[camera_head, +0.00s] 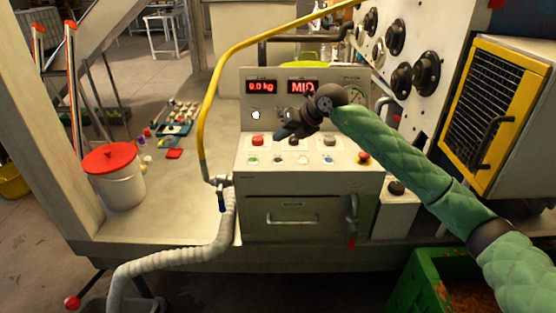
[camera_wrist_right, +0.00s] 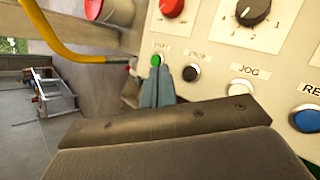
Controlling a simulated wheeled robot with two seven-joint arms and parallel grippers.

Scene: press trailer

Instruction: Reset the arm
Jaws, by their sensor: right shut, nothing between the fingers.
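My right gripper (camera_head: 283,133) is shut and empty above the control panel (camera_head: 345,168) of the press. Its arm comes in from the right in the head view. In the right wrist view the closed fingertips (camera_wrist_right: 157,88) appear just below the green button (camera_wrist_right: 155,60), left of the black button (camera_wrist_right: 190,73). I cannot tell whether they touch the panel. The white button (camera_wrist_right: 241,90) is labelled JOG, and the blue button (camera_wrist_right: 305,117) has a partly cut-off label starting with RE. My left gripper is not in view.
Red displays (camera_head: 262,87) stand behind the panel, the left one reading 0.0 kg. A yellow pipe (camera_head: 213,90) curves past on the left. A white bucket with a red lid (camera_head: 110,158) stands at left. A green crate (camera_head: 405,285) is at lower right.

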